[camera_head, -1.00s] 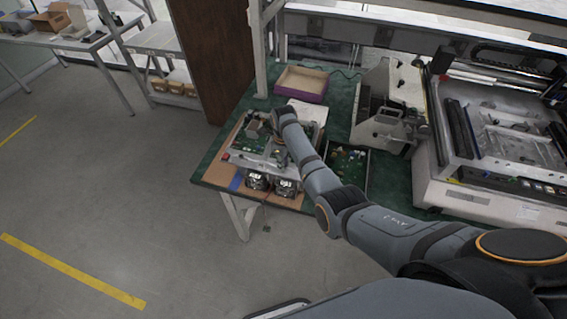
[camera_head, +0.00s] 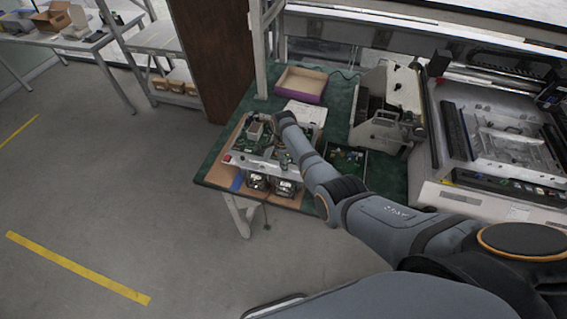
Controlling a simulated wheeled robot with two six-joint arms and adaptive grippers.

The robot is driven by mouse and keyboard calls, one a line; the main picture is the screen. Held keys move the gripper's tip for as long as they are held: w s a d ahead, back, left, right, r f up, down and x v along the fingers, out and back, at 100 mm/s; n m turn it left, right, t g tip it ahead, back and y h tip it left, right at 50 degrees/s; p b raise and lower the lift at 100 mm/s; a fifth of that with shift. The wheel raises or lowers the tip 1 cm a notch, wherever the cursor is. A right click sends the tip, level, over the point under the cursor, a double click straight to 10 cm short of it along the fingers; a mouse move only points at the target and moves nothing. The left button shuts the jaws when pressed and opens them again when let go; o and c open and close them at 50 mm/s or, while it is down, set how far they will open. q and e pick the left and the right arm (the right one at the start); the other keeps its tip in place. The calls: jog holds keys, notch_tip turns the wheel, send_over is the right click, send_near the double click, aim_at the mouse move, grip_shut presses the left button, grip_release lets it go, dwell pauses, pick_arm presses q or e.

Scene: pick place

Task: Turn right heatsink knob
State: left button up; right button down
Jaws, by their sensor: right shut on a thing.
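A metal test fixture (camera_head: 236,158) with a green circuit board and grey heatsink parts stands on the near left corner of the green-topped table (camera_head: 222,172). My right arm comes in from the lower right, and its wrist is over the fixture's right half. My right gripper (camera_head: 281,156) is down at the heatsink parts, small and partly hidden by the wrist. It is shut on the right heatsink knob, which is itself too small and covered to make out. My left gripper is not in view.
A shallow cardboard box with a purple side (camera_head: 302,84) and white paper (camera_head: 304,111) lie behind the fixture. A second circuit board (camera_head: 346,158) lies right of my forearm. A grey machine (camera_head: 386,108) and a large white machine (camera_head: 500,150) stand further right. Open floor is at left.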

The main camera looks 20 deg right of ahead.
jog(key=n+p, duration=0.1)
jog(key=n, duration=0.4)
jog(key=shift+n, duration=0.3)
jog(key=n+p, duration=0.1)
jog(key=n, duration=0.9)
jog(key=shift+n, duration=0.4)
jog(key=n, duration=0.6)
jog(key=shift+p, duration=0.4)
jog(key=n, duration=0.5)
jog(key=shift+s+n, duration=0.1)
jog(key=shift+n, duration=0.3)
jog(key=n, duration=1.6)
jog(key=shift+n+p, duration=0.3)
